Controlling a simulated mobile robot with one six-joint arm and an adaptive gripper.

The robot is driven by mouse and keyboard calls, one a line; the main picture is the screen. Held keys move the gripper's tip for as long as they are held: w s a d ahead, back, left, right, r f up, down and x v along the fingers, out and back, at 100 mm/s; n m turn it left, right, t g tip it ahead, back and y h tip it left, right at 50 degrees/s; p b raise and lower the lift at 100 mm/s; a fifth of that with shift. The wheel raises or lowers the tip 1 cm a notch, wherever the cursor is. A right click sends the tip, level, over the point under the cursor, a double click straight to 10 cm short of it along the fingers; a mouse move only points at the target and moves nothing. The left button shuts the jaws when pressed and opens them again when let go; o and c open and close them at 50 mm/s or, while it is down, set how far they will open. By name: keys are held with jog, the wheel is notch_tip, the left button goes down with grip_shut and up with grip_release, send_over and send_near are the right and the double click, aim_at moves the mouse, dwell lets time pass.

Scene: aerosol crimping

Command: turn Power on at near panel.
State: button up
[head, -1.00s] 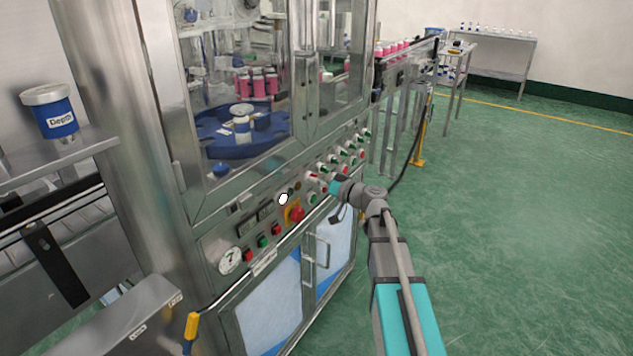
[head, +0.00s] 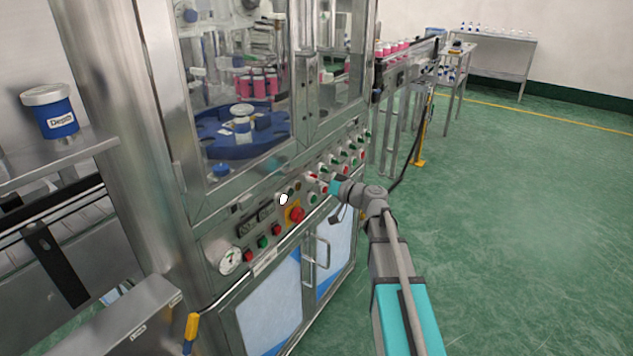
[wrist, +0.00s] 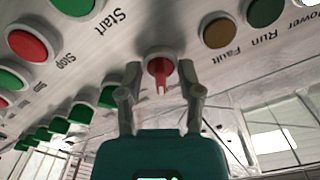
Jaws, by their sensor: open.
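The near panel (head: 262,238) is a sloped steel face on the front of the machine, with buttons, lamps and a gauge. In the wrist view a red switch knob (wrist: 160,72) on a pale round base sits between the fingertips of my gripper (wrist: 160,84). The fingers are open, one on each side of the knob, with a gap visible to each. The lamps labelled Fault (wrist: 218,32) and Run (wrist: 265,10) are beside it, with the word Power near the picture edge. In the head view my arm's wrist hides the knob.
Start and Stop buttons, including a red one (wrist: 30,45), lie close to the left of the knob in the wrist view. A red mushroom button (head: 296,214) on yellow and a door handle (head: 320,252) stick out nearby. Open green floor (head: 510,230) lies to the right.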

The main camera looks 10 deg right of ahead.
jog(key=shift+s, duration=0.1)
jog(key=v, duration=1.1)
jog(key=shift+s+d, duration=0.2)
jog(key=shift+d, duration=0.15)
jog(key=s+a+f+g+h, duration=0.6)
jog(key=s+a+f+g, duration=0.45)
jog(key=f, duration=0.45)
jog(key=s+d+f+m+g+h, duration=0.2)
jog(key=s+f+m+h, duration=0.15)
jog(key=s+h, duration=0.4)
notch_tip(320, 180, up, 23)
jog(key=p, duration=2.3)
jog(key=shift+a+n+y, duration=0.25)
jog(key=shift+n+y, duration=0.1)
